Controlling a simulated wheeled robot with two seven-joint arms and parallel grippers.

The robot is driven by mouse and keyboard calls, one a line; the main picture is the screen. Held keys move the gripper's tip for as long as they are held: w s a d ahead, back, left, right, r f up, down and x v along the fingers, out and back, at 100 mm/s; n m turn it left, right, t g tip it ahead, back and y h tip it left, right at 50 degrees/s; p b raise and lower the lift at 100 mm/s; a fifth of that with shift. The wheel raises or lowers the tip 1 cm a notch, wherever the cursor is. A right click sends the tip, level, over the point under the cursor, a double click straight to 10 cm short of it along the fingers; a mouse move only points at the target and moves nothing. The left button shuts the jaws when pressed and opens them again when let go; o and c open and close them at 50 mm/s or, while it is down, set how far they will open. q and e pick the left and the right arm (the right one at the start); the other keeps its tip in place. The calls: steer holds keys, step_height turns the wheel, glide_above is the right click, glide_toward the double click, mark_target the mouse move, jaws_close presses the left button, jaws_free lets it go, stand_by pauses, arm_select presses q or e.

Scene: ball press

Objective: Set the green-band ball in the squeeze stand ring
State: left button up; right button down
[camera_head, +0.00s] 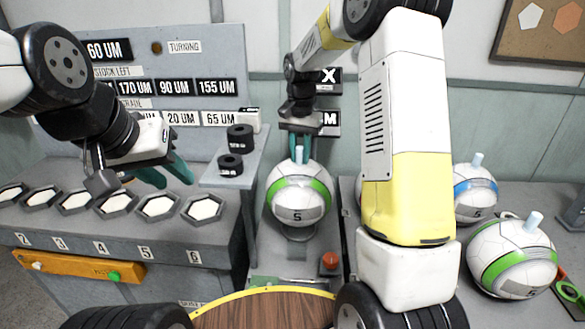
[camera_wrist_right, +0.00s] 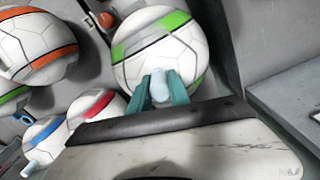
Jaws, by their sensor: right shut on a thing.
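The green-band ball (camera_head: 299,207), white with a "5" on it, hangs under my right gripper (camera_head: 300,148) in the head view. The gripper's teal fingers are shut on the white stem on top of the ball. The right wrist view shows the same fingers (camera_wrist_right: 163,92) around the stem, with the ball (camera_wrist_right: 157,50) beyond. The squeeze stand ring (camera_head: 297,234) is directly below the ball and mostly hidden by it. I cannot tell whether ball and ring touch. My left gripper (camera_head: 167,174) is open and empty above the hexagonal pads.

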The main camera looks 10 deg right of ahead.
mark_target(300, 170)
steer(key=shift+f, duration=2.65)
steer(key=shift+f, duration=0.15)
steer(key=c, duration=1.2)
jaws_free()
steer(key=shift+c, duration=0.2)
